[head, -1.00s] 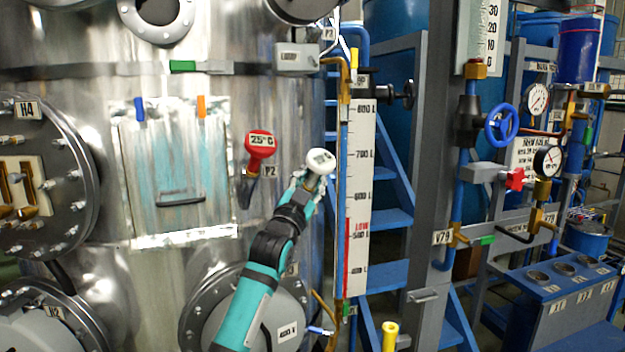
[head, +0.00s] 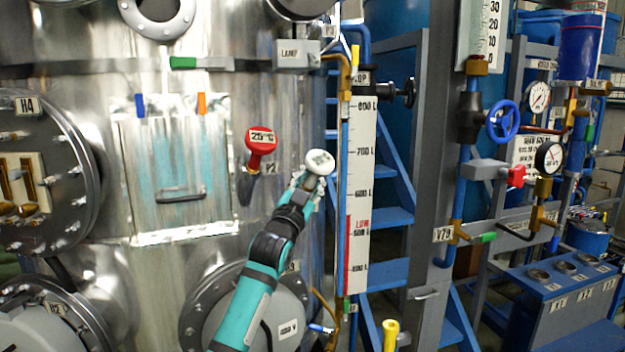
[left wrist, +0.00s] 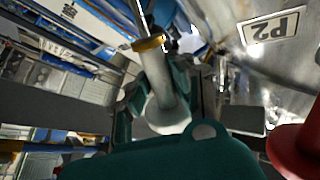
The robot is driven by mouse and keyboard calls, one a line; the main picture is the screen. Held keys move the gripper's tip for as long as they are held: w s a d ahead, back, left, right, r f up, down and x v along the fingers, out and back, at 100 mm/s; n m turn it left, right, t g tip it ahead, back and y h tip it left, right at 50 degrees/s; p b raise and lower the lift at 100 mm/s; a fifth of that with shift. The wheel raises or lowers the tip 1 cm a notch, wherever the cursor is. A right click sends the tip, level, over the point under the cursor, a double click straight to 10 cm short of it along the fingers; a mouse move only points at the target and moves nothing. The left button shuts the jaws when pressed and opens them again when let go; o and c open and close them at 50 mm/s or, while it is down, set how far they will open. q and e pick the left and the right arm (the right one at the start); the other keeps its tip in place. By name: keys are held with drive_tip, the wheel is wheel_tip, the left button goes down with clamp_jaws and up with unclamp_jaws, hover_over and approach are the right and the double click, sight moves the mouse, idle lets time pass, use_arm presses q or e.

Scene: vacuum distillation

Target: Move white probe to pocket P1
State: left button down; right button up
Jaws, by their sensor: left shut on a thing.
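The white probe (head: 320,161) has a round white head and shows in front of the steel vessel, right of the red probe (head: 261,141). My left gripper (head: 312,183) is shut on the white probe just below its head. In the left wrist view the pale probe (left wrist: 163,85) lies between the fingers, with a brass ring (left wrist: 148,43) at its far end. I cannot tell whether that ring is part of the probe or of a fitting. The red probe sits at the pocket with the P2 label (head: 269,168). I cannot make out a P1 label. My right gripper is not in view.
A level scale (head: 360,200) with thin pipes stands close right of the gripper. The red probe also shows near the right edge of the left wrist view (left wrist: 298,150). A hatch panel (head: 172,170) is on the vessel at left. Blue stairs (head: 386,218) stand behind.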

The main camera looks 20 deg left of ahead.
use_arm(q)
drive_tip(key=shift+w+a+f+b, duration=0.25)
drive_tip(key=shift+a+f+b, duration=0.05)
drive_tip(key=shift+f, duration=0.25)
drive_tip(key=shift+w+a+f+b, duration=0.3)
drive_tip(key=shift+a+f+b, duration=0.05)
drive_tip(key=shift+f, duration=0.25)
drive_tip(key=shift+w+a+f+b, duration=0.25)
drive_tip(key=shift+a+f+b, duration=0.05)
drive_tip(key=shift+f, duration=0.25)
drive_tip(key=shift+w+a+f+b, duration=0.25)
drive_tip(key=shift+a+f+b, duration=0.05)
drive_tip(key=shift+f, duration=0.25)
drive_tip(key=shift+w+a+f+b, duration=0.3)
drive_tip(key=shift+f+b, duration=0.05)
drive_tip(key=shift+f, duration=0.2)
drive_tip(key=shift+w+a+f+b, duration=0.25)
drive_tip(key=shift+a+f+b, duration=0.05)
drive_tip(key=shift+f, duration=0.25)
drive_tip(key=c, duration=1.1)
unclamp_jaws()
approach(307, 188)
drive_tip(key=w+a+f, duration=0.2)
drive_tip(key=w+f, duration=0.1)
drive_tip(key=f, duration=0.1)
drive_tip(key=shift+w+a+r, duration=0.1)
drive_tip(key=shift+w+r, duration=0.15)
drive_tip(key=shift+w, duration=0.05)
